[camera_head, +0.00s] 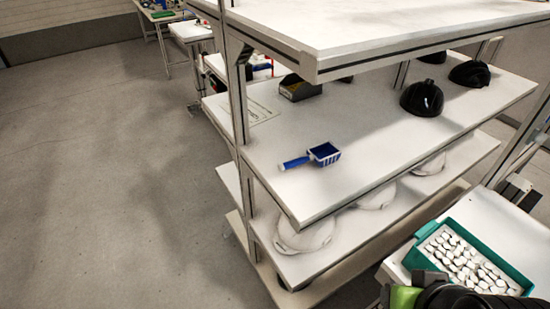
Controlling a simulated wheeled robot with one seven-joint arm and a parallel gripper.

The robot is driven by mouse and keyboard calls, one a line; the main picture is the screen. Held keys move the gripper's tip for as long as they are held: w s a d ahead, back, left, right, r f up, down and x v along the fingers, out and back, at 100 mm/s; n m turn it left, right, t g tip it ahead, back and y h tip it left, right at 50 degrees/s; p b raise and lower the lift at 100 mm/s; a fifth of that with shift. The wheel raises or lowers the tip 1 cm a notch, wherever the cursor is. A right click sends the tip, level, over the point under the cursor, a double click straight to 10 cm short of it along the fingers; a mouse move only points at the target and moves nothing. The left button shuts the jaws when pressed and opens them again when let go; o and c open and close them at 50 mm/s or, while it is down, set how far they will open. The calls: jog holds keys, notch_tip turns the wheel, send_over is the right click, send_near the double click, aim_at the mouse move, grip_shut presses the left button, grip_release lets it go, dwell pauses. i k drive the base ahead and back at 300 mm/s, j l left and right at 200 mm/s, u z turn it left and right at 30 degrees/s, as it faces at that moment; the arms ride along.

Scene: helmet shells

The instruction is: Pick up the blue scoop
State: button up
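The blue scoop (323,154) lies on the white middle shelf (365,146), near its front-left part. Its blue handle points left toward the shelf's edge, and its basket-like head is to the right. Nothing touches it. A black and green part at the bottom right looks like part of my arm. My gripper's fingers do not show in this view.
An upper shelf (330,25) overhangs, with a metal post (238,90) at the left. Black helmet shells (422,98) and a dark bin (298,88) stand farther back. White helmets (305,236) sit below. A green tray (422,235) of white pieces is at the lower right.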

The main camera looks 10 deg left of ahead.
aim_at(324, 154)
jog(key=j+u, duration=0.1)
jog(key=u, duration=0.25)
jog(key=k+z, duration=0.15)
jog(key=z, duration=1.35)
jog(key=k+l+z, duration=0.35)
jog(key=z, duration=0.15)
jog(key=u, duration=1.9)
